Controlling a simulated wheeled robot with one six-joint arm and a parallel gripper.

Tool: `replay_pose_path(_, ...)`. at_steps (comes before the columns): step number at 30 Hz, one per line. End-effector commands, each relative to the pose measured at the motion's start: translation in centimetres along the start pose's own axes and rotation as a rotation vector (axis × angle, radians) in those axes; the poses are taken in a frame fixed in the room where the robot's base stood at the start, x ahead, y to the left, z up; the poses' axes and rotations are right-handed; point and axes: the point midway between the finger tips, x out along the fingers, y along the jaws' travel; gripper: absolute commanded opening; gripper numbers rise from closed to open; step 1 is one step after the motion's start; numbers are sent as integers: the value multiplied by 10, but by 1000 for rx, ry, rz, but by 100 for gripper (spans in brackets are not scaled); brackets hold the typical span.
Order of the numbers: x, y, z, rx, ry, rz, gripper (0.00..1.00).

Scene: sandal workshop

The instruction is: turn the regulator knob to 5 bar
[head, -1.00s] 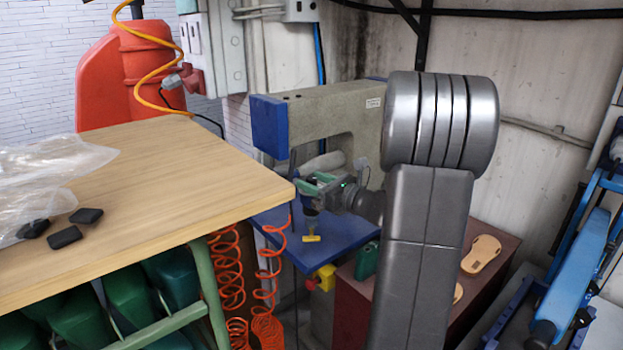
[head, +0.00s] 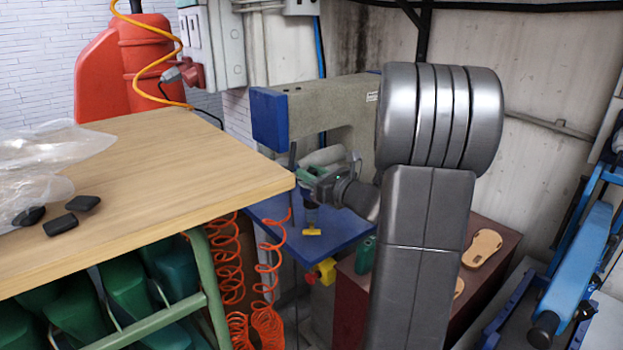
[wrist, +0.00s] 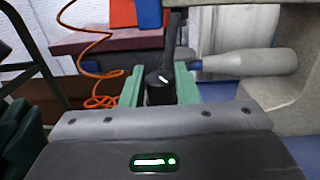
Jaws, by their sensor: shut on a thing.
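The black regulator knob (wrist: 160,82) sits between the two green fingers of my gripper (wrist: 160,88) in the wrist view, and the fingers are shut on it. A small white mark shows on its top. A dark lever-like bar rises behind it. In the head view my gripper (head: 314,174) is at the sewing machine's blue table, left of my arm, and hides most of the knob. Dark regulator parts (head: 311,213) show just below it. No pressure scale or reading is legible.
The grey sewing machine (head: 340,105) stands behind my gripper. A grey bottle-shaped part (wrist: 250,62) lies close beside the right finger. The wooden bench (head: 170,165) is at left, with orange coiled hoses (head: 230,270) below. A yellow T-shaped piece (head: 312,232) is under the regulator.

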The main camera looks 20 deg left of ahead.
Motion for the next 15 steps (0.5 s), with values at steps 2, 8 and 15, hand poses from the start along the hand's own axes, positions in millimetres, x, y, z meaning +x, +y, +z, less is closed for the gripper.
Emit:
replay_pose_path(2, 0, 1, -2, -1, -3, -29, 5)
replay_pose_path(8, 0, 0, 0, 0, -1, -48, 5)
replay_pose_path(15, 0, 0, 0, 0, 0, -48, 44)
